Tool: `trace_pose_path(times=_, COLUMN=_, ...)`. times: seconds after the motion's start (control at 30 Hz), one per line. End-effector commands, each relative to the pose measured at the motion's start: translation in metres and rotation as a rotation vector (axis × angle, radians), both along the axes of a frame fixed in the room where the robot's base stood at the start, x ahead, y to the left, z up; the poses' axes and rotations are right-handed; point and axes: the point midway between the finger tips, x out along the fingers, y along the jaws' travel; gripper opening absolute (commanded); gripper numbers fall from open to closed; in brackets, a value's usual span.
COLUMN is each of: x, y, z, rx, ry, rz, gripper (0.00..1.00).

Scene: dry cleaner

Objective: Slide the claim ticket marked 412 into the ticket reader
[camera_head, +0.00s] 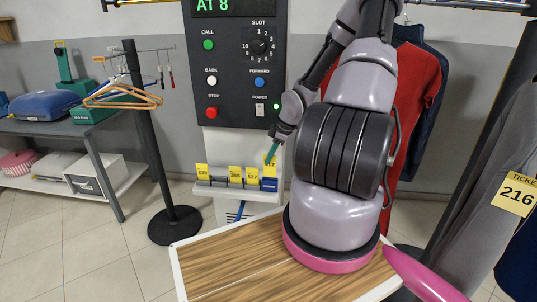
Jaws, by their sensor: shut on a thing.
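A yellow ticket (270,161) with partly readable digits ending in 12 stands upright at the right end of a small grey shelf. My gripper (273,153) reaches down to it from the upper right and is shut on its upper part. Directly below the ticket is a small blue block (269,184) on the shelf, which may be the ticket reader; no label on it is readable. I cannot tell whether the ticket's lower edge is inside it or just above or behind it. My arm hides what lies right of the ticket.
Several other yellow tickets (235,174) stand in a row left of it. Behind rises a dark control panel (238,62) with buttons and a slot dial. A black post (148,130) stands left. A wood-topped surface (235,262) is in front, its left part bare.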

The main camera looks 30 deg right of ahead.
Motion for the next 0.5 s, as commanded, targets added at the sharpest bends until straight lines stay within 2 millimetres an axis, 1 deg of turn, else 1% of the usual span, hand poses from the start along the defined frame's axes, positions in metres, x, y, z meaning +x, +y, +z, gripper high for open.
trace_pose_path(times=0.5, x=0.0, y=0.001, z=-0.026, rx=0.001, ry=0.001, rz=0.0, gripper=0.0)
